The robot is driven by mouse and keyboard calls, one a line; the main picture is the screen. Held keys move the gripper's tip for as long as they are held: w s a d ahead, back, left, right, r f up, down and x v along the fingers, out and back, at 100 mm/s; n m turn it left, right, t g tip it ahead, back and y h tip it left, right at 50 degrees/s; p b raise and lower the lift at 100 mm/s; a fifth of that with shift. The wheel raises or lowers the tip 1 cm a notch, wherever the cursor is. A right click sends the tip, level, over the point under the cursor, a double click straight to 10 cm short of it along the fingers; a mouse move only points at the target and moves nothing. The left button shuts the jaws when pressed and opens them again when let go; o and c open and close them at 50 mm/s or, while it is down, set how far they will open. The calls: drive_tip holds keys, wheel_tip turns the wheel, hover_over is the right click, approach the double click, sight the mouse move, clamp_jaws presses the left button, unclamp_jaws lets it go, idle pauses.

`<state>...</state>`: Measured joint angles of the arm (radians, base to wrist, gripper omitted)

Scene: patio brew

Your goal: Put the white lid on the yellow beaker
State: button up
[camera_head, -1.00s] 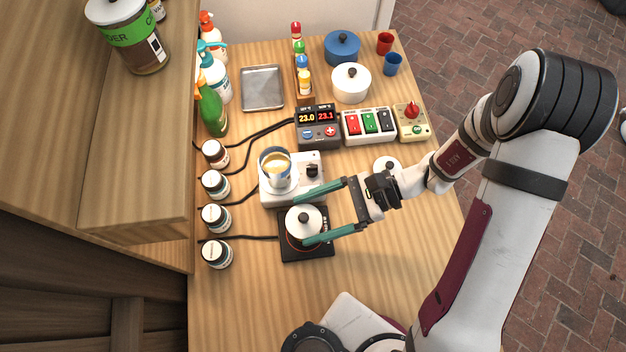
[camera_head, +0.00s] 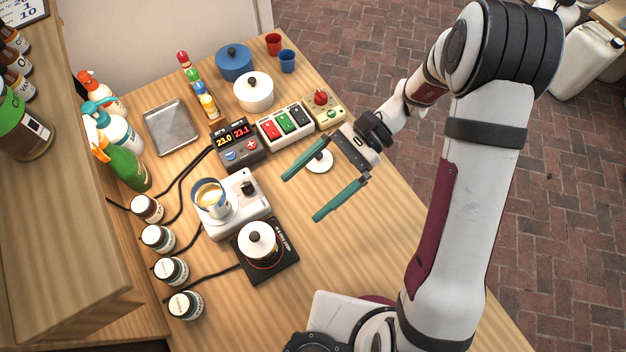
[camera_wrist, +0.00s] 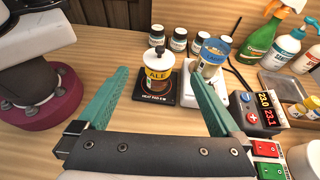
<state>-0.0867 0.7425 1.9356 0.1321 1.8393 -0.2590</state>
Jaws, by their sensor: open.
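A yellow-labelled ALE beaker (camera_wrist: 158,73) stands on the black heat pad. A white lid with a dark knob (camera_head: 257,236) sits on top of it in the head view and looks level. In the wrist view the beaker shows beyond and between the open fingers (camera_wrist: 156,67).
An open blue-rimmed beaker (camera_head: 210,197) with golden liquid stands on a white device beside the heat pad (camera_head: 283,264). A control box (camera_head: 238,148), switch box (camera_head: 284,128) and white pot (camera_head: 254,94) stand farther back. The right front table is clear.

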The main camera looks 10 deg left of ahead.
drive_tip(key=s+d+r+n+t+h, duration=0.1)
drive_tip(key=s+d+r+t+h, duration=0.2)
drive_tip(key=s+d+r+t, duration=0.1)
drive_tip(key=s+d+r+n+t+h, duration=0.1)
drive_tip(key=s+d+r+t+h, duration=0.2)
drive_tip(key=d+t, duration=0.3)
drive_tip(key=s+d+r, duration=0.1)
drive_tip(key=d, duration=0.2)
drive_tip(key=shift+s+h, duration=0.4)
